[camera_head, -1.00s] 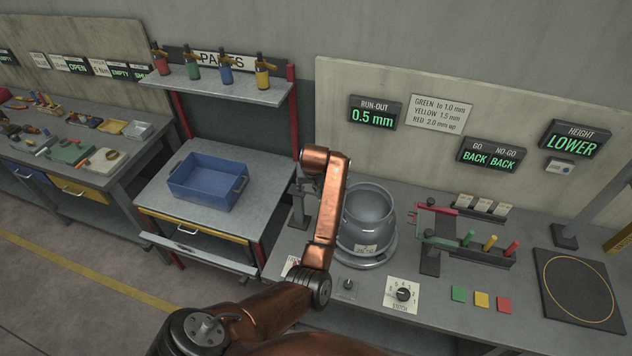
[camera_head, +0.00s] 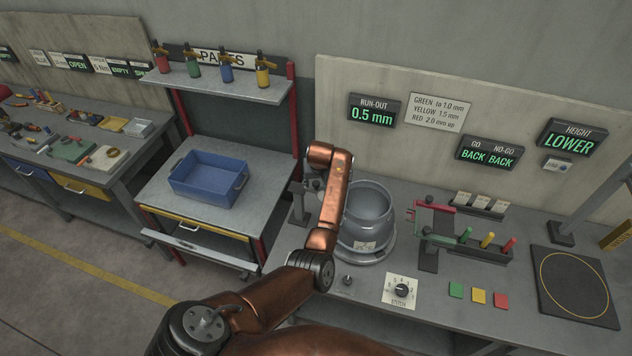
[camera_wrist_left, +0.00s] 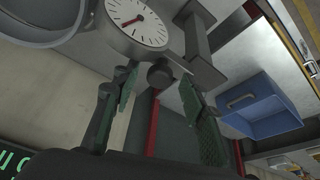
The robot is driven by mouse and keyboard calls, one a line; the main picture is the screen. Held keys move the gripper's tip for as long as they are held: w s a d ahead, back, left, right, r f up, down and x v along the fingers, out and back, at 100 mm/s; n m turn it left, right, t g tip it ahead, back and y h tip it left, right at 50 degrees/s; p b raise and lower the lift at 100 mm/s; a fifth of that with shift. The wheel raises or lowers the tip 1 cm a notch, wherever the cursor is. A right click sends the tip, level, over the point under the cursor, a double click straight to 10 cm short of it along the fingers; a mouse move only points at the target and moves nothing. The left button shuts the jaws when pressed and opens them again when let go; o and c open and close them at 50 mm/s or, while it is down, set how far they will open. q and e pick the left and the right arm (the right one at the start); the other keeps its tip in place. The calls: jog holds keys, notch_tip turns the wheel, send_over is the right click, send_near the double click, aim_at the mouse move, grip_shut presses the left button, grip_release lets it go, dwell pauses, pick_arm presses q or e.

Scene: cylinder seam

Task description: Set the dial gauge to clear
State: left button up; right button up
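The dial gauge (camera_wrist_left: 138,20) shows at the top of the left wrist view, with a white face, black ticks and a red hand pointing to the lower left. Its dark round knob (camera_wrist_left: 160,74) is below the face. My left gripper (camera_wrist_left: 158,82) is open, its two green-padded fingers on either side of the knob with visible gaps; contact is not clear. In the head view my copper left arm hides the gripper and gauge face; a grey stand (camera_head: 298,203) shows beside the arm. My right gripper is not in view.
A grey cylinder (camera_head: 368,212) stands on a round base right of my arm. A rotary switch (camera_head: 401,290), colored blocks (camera_head: 479,296) and a gauge rack (camera_head: 470,247) lie farther right. A blue bin (camera_head: 205,182) sits on the left bench, and it shows in the wrist view (camera_wrist_left: 262,105).

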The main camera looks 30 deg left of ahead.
pick_arm(q)
grip_shut()
dwell(0.5)
